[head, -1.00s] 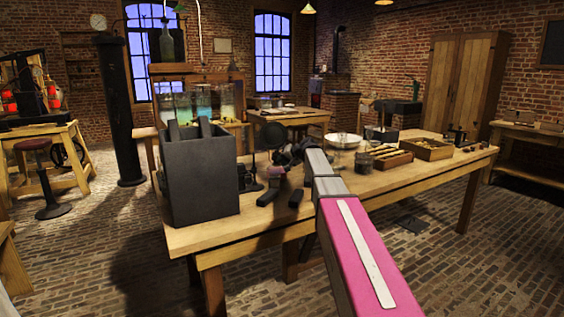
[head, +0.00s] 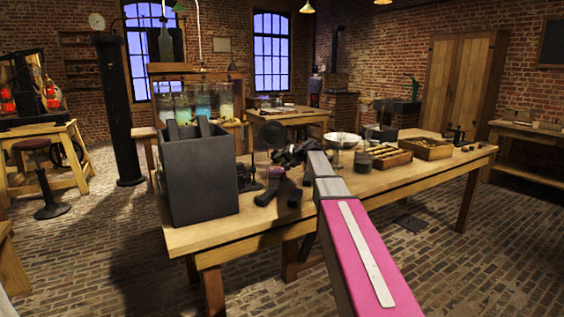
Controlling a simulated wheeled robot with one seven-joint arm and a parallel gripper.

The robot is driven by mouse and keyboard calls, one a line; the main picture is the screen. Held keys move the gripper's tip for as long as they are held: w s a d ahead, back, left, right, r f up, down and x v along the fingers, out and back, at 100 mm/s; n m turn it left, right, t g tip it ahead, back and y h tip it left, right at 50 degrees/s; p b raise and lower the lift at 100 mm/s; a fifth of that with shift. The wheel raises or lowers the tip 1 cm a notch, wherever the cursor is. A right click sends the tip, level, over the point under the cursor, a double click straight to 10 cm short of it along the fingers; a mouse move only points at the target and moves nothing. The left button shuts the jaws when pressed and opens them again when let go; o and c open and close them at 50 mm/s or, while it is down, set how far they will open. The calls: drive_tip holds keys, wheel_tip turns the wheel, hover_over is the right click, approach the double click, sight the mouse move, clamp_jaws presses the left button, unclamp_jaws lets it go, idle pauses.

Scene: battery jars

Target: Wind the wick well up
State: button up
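I cannot make out a wick or its winding knob; no lamp on the table can be told for certain. My gripper (head: 279,197) is low over the near edge of the wooden table (head: 400,180), right of the large dark box. Its two dark fingers look apart, with nothing seen held between them. A small dark reddish piece shows just above the left finger; I cannot tell what it belongs to. A dark round disc (head: 272,133) stands behind the gripper. A small black stand (head: 246,178) is beside the box. My arm hides part of the tabletop.
The tall dark box (head: 201,178) fills the table's left end. To the right are a white bowl (head: 342,140), a wooden tray (head: 385,157) and another tray (head: 426,149). Glass jars (head: 225,100) stand behind. The table's front right is clear.

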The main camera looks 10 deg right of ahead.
drive_tip(key=v, duration=1)
drive_tip(key=shift+s+d, duration=0.25)
drive_tip(key=shift+d+r, duration=0.1)
drive_tip(key=shift+r, duration=0.05)
